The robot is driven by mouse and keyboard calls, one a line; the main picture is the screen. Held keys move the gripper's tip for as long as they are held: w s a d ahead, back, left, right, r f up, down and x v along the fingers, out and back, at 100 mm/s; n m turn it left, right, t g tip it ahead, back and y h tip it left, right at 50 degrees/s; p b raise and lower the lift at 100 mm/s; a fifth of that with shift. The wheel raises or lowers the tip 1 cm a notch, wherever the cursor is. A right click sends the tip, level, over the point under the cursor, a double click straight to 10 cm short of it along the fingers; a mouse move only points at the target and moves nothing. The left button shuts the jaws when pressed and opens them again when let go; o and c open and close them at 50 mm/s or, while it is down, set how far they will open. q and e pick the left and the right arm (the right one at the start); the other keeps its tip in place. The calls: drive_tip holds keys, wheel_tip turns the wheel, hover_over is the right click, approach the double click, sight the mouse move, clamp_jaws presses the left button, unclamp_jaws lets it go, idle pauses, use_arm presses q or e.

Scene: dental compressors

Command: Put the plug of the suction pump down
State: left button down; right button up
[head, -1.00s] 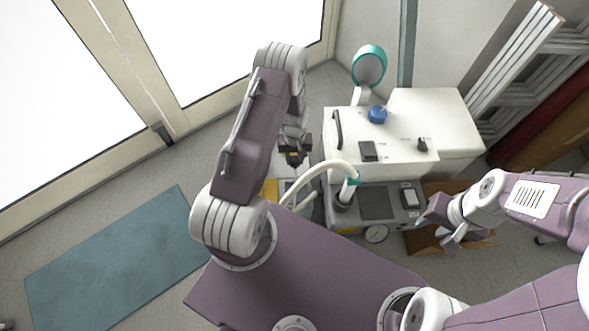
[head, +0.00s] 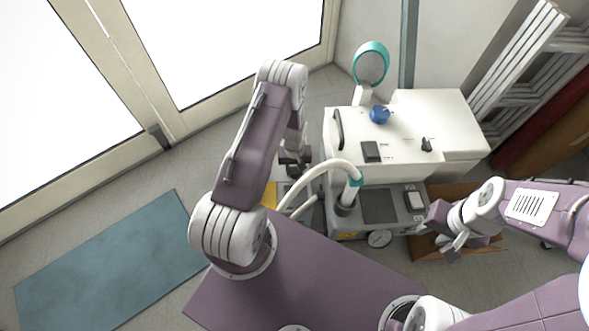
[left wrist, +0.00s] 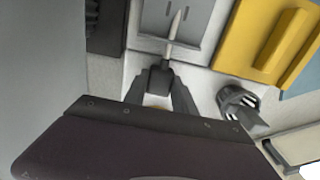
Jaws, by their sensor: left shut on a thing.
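My left gripper (left wrist: 160,100) is shut on the plug of the suction pump (left wrist: 158,80), a dark grey body with a pale cable or stem running up from it in the left wrist view. The plug is over a light surface, just below a grey panel; I cannot tell whether it touches. In the head view my left gripper (head: 292,165) hangs left of the white machine, and the plug is too small to make out. My right gripper (head: 448,242) is at the right, by the machine's front; its opening is unclear.
A teal mat (head: 100,260) lies on the open floor.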

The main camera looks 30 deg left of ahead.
use_arm(q)
drive_tip(key=c, duration=1)
unclamp_jaws()
drive_tip(key=shift+f, duration=0.1)
wheel_tip(320, 180, up, 12)
drive_tip(key=p, duration=0.7)
wheel_tip(320, 180, up, 14)
drive_tip(key=m, duration=0.3)
hover_over(295, 170)
drive_tip(key=s+d, duration=0.4)
drive_tip(key=s+d+r+m, duration=0.1)
drive_tip(key=s+r, duration=0.1)
drive_tip(key=s, duration=0.1)
drive_tip(key=s+d+r+m, duration=0.1)
drive_tip(key=s+r, duration=0.2)
drive_tip(key=s+d+r+m+t, duration=0.1)
drive_tip(key=s+r, duration=0.1)
drive_tip(key=s, duration=0.1)
drive_tip(key=shift+d+r, duration=0.25)
